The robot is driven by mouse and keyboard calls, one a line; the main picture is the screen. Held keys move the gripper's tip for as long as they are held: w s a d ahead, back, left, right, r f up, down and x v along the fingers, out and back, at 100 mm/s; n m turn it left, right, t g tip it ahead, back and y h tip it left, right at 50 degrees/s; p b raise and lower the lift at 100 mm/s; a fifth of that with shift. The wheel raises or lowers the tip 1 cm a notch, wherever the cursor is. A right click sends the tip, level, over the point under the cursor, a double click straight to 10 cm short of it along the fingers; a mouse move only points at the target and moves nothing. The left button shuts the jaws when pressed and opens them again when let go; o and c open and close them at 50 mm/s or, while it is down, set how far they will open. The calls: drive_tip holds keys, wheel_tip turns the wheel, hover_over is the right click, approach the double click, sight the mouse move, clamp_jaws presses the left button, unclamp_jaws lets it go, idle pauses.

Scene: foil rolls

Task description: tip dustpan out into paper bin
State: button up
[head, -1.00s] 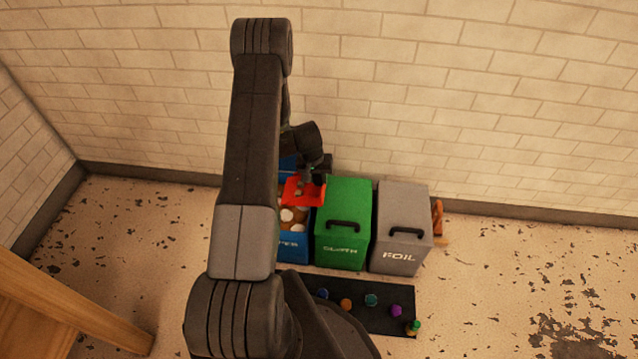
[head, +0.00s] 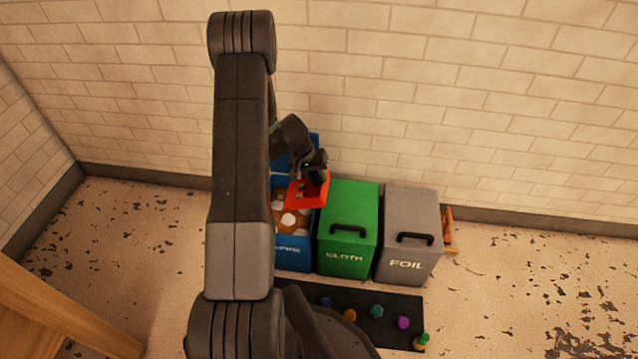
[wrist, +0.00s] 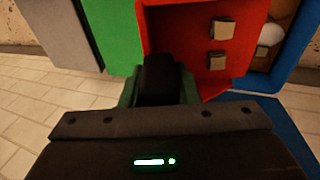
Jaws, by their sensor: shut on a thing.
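My gripper (head: 312,178) is shut on the red dustpan (head: 322,194) and holds it over the right side of the blue paper bin (head: 291,256). The bin is open, its blue lid (head: 282,164) raised at the back, and white and brown contents (head: 292,219) show inside. In the wrist view the dustpan (wrist: 190,42) lies beyond my gripper, with two small tan blocks (wrist: 221,28) on its floor. The dustpan looks tilted. Its handle is mostly hidden by my gripper.
A closed green cloth bin (head: 346,243) stands right beside the paper bin, then a closed grey foil bin (head: 406,240). A dark mat with several coloured knobs (head: 390,304) lies in front. A brick wall (head: 450,120) rises close behind.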

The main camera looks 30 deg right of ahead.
drive_tip(key=shift+w+a+r+g+h+b, duration=0.25)
drive_tip(key=shift+w+a+g+h+b, duration=0.35)
drive_tip(key=shift+a+b, duration=0.25)
drive_tip(key=shift+w+a+r+g+h, duration=0.4)
drive_tip(key=shift+w+a+h, duration=0.15)
drive_tip(key=shift+h, duration=0.25)
drive_tip(key=w+a+h+b, duration=0.1)
drive_tip(key=w+a+g+h+b, duration=0.1)
drive_tip(key=b, duration=0.1)
drive_tip(key=w+a+g+h+b, duration=0.1)
drive_tip(key=a, duration=0.1)
drive_tip(key=shift+r+n, duration=0.3)
drive_tip(key=shift+a, duration=0.1)
drive_tip(key=shift+r, duration=0.1)
drive_tip(key=shift+r, duration=0.7)
